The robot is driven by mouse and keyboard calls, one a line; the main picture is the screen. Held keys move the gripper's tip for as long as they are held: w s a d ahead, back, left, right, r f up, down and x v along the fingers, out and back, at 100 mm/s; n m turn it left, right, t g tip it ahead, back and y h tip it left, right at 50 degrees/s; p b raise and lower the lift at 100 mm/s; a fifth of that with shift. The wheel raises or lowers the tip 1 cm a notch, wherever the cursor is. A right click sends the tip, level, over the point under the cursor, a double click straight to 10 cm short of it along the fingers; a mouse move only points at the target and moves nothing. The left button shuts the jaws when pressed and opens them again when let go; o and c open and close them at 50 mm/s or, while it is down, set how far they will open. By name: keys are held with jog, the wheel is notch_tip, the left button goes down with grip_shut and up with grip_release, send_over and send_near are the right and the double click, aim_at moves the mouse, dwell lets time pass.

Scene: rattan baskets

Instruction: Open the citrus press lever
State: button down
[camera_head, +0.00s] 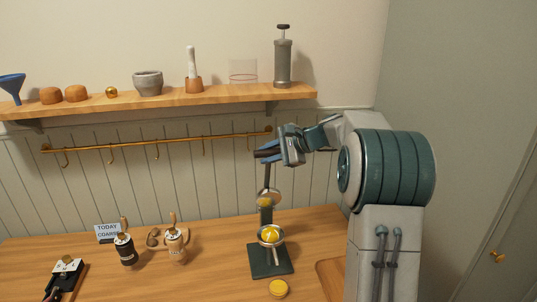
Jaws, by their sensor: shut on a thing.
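The citrus press stands on the wooden counter with a dark square base (270,262). A yellow citrus half (269,235) sits in its cup. The press lever (265,172) points up above the post, and a round pressing part (268,197) hangs apart from the cup, above it. My gripper (267,153) is at the top of the lever, coming from the right, and is shut on the lever's upper end. The fingers partly hide the handle's tip.
Another yellow citrus half (278,288) lies in front of the press. Two small jars (126,250) (175,246) and a sign (107,232) stand to the left. A brass rail (160,142) and a wooden shelf (225,97) with kitchen items are on the wall behind and above my gripper.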

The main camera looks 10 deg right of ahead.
jog(key=c, duration=1.4)
grip_release()
jog(key=shift+d+f, duration=0.2)
jog(key=shift+o, duration=0.7)
jog(key=shift+w+d+f, duration=0.1)
jog(key=shift+w, duration=0.1)
jog(key=shift+s+a, duration=0.1)
jog(key=shift+a, duration=0.1)
jog(key=b+v, duration=0.2)
jog(key=v, duration=1.2)
jog(key=shift+b, duration=0.35)
jog(key=s+a+f+n+g+h, duration=0.25)
jog(key=s+a+f+n, duration=0.35)
jog(key=s, duration=0.5)
jog(key=s+a+f+n+g+h, duration=0.25)
jog(key=s+a+f+h, duration=0.2)
jog(key=s+a, duration=0.4)
jog(key=s+d+f+n+h, duration=0.2)
jog(key=s+f+n, duration=0.4)
jog(key=s, duration=0.5)
jog(key=shift+f+t+h, duration=0.3)
jog(key=shift+f+t, duration=0.1)
jog(key=shift+f, duration=0.2)
